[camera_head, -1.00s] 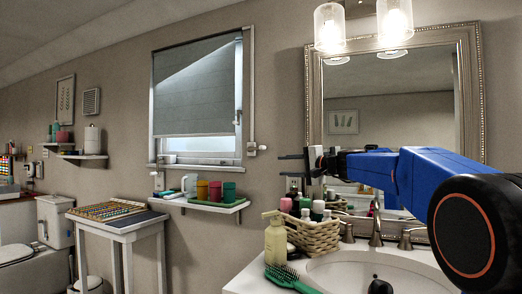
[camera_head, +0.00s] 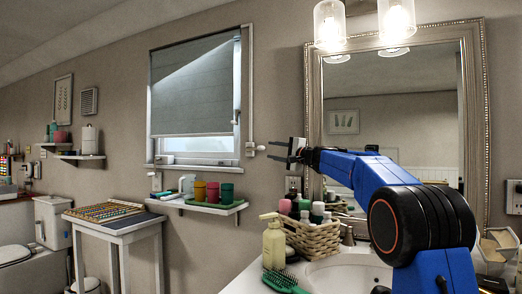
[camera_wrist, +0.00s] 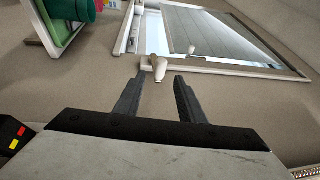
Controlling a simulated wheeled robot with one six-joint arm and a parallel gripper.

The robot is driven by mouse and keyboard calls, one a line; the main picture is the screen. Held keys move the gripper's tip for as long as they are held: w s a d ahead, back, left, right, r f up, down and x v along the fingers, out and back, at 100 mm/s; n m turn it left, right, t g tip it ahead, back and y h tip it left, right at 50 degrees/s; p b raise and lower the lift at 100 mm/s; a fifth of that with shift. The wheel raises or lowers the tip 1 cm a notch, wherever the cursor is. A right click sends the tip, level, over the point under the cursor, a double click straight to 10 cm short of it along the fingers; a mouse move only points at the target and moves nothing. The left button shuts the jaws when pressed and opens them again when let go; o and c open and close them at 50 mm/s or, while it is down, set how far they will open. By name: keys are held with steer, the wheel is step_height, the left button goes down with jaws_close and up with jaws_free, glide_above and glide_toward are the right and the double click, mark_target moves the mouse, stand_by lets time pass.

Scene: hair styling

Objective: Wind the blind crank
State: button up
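The blind crank (camera_head: 252,149) is a small white piece with a knob, on the wall at the lower right corner of the window. In the wrist view its pale knob (camera_wrist: 160,67) sits just ahead of the gap between my fingertips. My gripper (camera_head: 274,150) is open and empty, a little to the right of the crank in the head view. Its two dark fingers (camera_wrist: 160,80) show apart in the wrist view. I cannot tell whether they touch the knob. The grey blind (camera_head: 193,90) covers most of the window, leaving a strip of glass below.
A wall shelf (camera_head: 200,206) with colored cups stands below the window. A wicker basket (camera_head: 314,238) of bottles, a soap bottle (camera_head: 273,245) and a green brush (camera_head: 283,282) are on the sink counter. A framed mirror (camera_head: 313,100) hangs behind my arm.

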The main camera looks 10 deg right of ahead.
mark_target(263, 148)
steer(key=x, duration=0.8)
steer(key=shift+w+a, duration=0.15)
jaws_close()
